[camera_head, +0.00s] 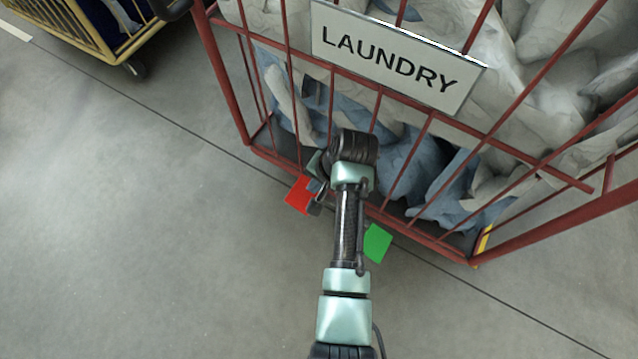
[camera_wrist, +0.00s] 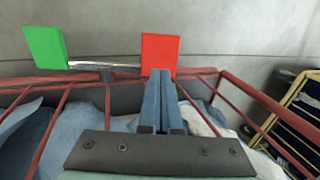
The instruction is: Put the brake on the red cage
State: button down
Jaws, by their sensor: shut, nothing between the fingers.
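The red cage (camera_head: 412,97) is a barred trolley filled with grey and blue laundry. Low at its front is a brake bar with a red pedal (camera_head: 299,195) on the left and a green pedal (camera_head: 378,243) on the right. In the wrist view the red pedal (camera_wrist: 160,54) is straight ahead of my gripper (camera_wrist: 160,75), and the green pedal (camera_wrist: 45,47) is to the left. My gripper is shut and empty, its fingertips overlapping the pedal's lower edge; I cannot tell whether they touch. In the head view my arm hides part of the bar between the pedals.
A yellow cage (camera_head: 92,40) stands at the upper left, with a caster on the floor; it also shows at the right of the wrist view (camera_wrist: 290,112). A LAUNDRY sign (camera_head: 392,55) hangs on the red cage. The grey floor at left is clear.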

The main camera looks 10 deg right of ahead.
aim_at(299, 193)
jog(key=b+x, duration=0.5)
jog(key=x, duration=0.2)
jog(key=shift+w+a+f, duration=0.1)
jog(key=shift+f, duration=0.3)
jog(key=shift+w+a+f+g+h, duration=0.35)
jog(key=shift+a+f+g+h, duration=0.15)
jog(key=shift+f+h, duration=0.2)
jog(key=f, duration=0.1)
jog(key=g+h+b, duration=0.1)
jog(key=f+h+b, duration=0.1)
jog(key=shift+w+a+f, duration=0.3)
jog(key=shift+w+a, duration=0.05)
jog(key=shift+a, duration=0.05)
jog(key=f+g+h+b, duration=0.1)
jog(key=f+b, duration=0.1)
jog(key=b, duration=0.1)
jog(key=shift+w+a+f+g+h+b, duration=0.1)
jog(key=shift+w+a+g+h+b, duration=0.05)
jog(key=shift+a+g+h+b, duration=0.2)
jog(key=shift+d+f+b, duration=0.15)
jog(key=shift+f+b, duration=0.3)
jog(key=shift+f, duration=0.25)
jog(key=shift+d, duration=0.1)
